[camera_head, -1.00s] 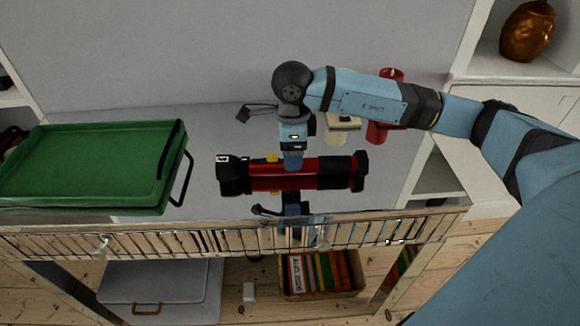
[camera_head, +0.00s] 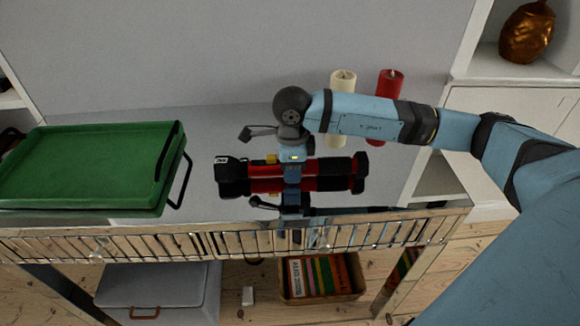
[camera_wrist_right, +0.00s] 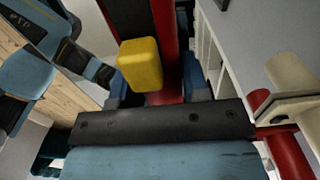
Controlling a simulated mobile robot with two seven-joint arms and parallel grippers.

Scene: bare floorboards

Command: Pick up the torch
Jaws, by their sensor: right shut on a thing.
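The torch (camera_head: 329,168) is red and black with a yellow button and lies lengthwise left to right on the shiny table top, with its reflection just below it. My right gripper (camera_head: 292,172) comes down from above and is shut around the torch's middle. In the right wrist view the torch's red body (camera_wrist_right: 166,45) runs between the blue fingers, with the yellow button (camera_wrist_right: 140,65) beside them. My left gripper is not in view.
A green tray (camera_head: 80,207) stands on the table left of the torch. A white candle (camera_head: 343,80) and a red candle (camera_head: 390,85) stand behind my right arm. A grey box (camera_head: 160,282) and a wooden crate of books (camera_head: 322,298) are below.

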